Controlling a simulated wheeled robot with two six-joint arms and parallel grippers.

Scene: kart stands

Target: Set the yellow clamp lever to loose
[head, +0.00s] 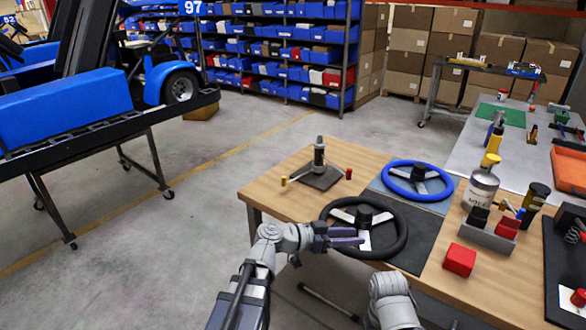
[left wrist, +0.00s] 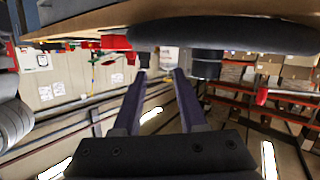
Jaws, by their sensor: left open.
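A clamp stand with a dark square base (head: 319,177) and a grey upright post stands on the wooden table's far left part. A lever with a yellow knob (head: 283,181) sticks out on its left, and one with a red knob (head: 348,174) on its right. I cannot read the yellow lever's setting. My left gripper (head: 345,238) is open and empty, at the near edge of the black steering wheel, nearer to me than the clamp. Its fingers also show in the left wrist view (left wrist: 161,70), where the yellow knob cannot be made out. My right gripper is not visible.
A blue steering wheel (head: 417,163), a red block (head: 459,260) and a tin (head: 481,190) stand farther right. Open floor lies left of the table.

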